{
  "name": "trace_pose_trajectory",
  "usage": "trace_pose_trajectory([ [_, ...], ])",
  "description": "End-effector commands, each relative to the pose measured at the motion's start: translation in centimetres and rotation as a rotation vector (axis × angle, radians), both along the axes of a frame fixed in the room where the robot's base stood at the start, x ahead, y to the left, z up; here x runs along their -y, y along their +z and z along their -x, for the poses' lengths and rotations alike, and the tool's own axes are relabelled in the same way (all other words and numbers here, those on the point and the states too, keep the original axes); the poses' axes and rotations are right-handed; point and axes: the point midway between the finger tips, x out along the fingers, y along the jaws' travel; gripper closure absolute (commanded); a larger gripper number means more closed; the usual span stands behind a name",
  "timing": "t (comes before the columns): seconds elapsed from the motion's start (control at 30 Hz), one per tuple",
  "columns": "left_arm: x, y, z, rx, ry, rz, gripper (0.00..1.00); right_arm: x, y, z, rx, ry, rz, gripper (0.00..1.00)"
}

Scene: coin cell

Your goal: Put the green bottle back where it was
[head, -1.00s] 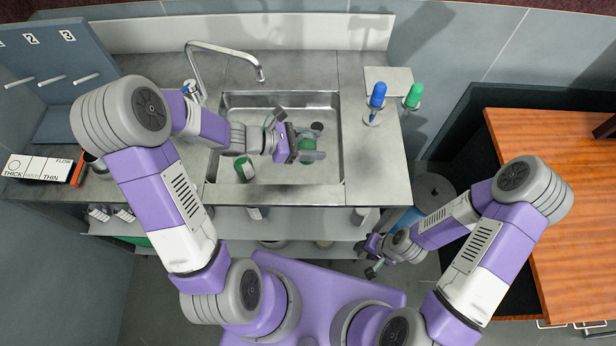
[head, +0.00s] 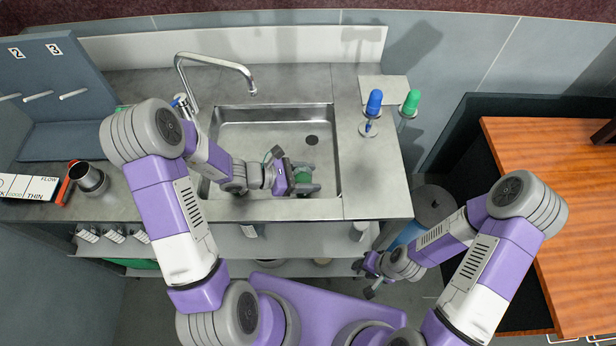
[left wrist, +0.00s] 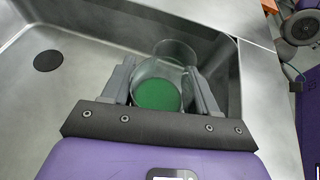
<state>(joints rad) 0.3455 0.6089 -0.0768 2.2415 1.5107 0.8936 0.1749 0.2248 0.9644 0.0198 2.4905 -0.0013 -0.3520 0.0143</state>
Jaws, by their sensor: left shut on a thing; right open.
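My left gripper (head: 305,178) is low over the front right part of the steel sink (head: 265,130). It is shut on a clear glass vessel with green in it (left wrist: 157,92), seen between the two fingers in the left wrist view. In the head view only a green patch (head: 303,174) of it shows between the fingers. I cannot tell whether it touches the sink floor. A green-topped item (head: 411,102) stands at the counter's right end, beside a blue-topped one (head: 375,102). My right gripper (head: 368,278) is open and empty, low in front of the counter.
A faucet (head: 215,62) arches over the back left of the sink. A metal cup (head: 88,178) and a thick/thin flow sign (head: 30,187) sit on the left counter. White containers (head: 115,235) stand on the shelf below. A wooden table (head: 560,200) is at the right.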

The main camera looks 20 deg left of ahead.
Motion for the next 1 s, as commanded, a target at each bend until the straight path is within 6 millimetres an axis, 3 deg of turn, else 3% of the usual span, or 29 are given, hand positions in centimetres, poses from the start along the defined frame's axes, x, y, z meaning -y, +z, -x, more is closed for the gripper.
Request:
trace_pose_trajectory([
  [0.23,0.0,-0.4,0.0,0.000,-0.001,0.001,0.79,0.0,-0.4,0.0,0.000,0.000,0.000,0.57],
  [0.27,0.0,-0.3,0.0,0.000,-0.001,0.000,0.37,0.0,-0.3,0.0,0.000,0.000,0.000,0.57],
  [0.4,0.0,-0.3,0.0,0.000,-0.001,0.000,0.16,0.0,-0.3,0.0,0.000,0.000,0.000,0.57],
  [0.8,-0.1,0.3,0.1,0.000,0.001,0.000,0.16,0.0,0.3,0.0,0.000,0.000,0.000,0.57],
  [1.0,-3.4,1.9,1.6,0.000,0.005,-0.002,0.16,0.0,1.3,0.0,0.000,0.000,0.000,0.57],
])
